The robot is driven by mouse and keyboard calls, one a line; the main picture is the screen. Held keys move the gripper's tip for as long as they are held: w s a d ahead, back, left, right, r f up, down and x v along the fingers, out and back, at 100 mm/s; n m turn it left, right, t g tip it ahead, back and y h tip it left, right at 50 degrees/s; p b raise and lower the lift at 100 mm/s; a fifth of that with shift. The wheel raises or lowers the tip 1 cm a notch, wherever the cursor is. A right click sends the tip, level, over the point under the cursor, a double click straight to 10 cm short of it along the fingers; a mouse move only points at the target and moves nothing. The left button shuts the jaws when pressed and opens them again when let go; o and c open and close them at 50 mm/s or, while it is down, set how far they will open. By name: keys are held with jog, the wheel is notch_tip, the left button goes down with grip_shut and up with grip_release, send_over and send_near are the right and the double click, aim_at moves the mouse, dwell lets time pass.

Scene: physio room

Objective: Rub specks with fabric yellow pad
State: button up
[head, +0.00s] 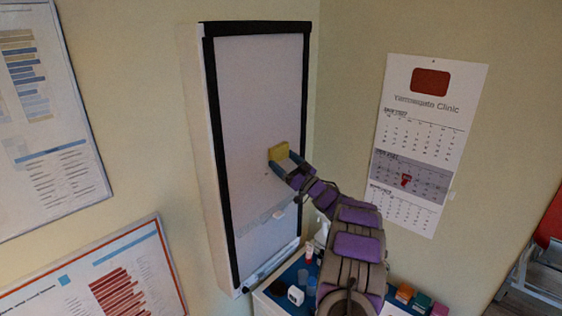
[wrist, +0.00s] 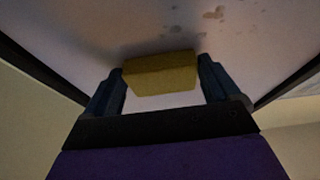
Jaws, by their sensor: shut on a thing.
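The yellow fabric pad (head: 279,152) is held between the two dark fingers of my gripper (head: 283,164), against or very close to the pale panel (head: 255,90). In the wrist view the pad (wrist: 160,74) spans between the fingertips of my gripper (wrist: 162,80). Whether it touches the surface I cannot tell. Brownish specks (wrist: 215,13) show on the panel beyond the pad, toward the top of the wrist view. In the head view the specks are too small to make out clearly.
The panel has a black frame (head: 213,130) and a ledge (head: 268,262) at its bottom. Below stands a cabinet top (head: 273,291) with small bottles and boxes. A calendar (head: 425,140) hangs on the right wall; posters (head: 45,110) hang on the left.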

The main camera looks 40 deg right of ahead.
jog(key=shift+d, duration=0.2)
jog(key=shift+s+d+b, duration=0.15)
jog(key=shift+s+b, duration=0.25)
jog(key=shift+s, duration=2.55)
jog(key=s, duration=0.3)
jog(key=shift+d, duration=0.1)
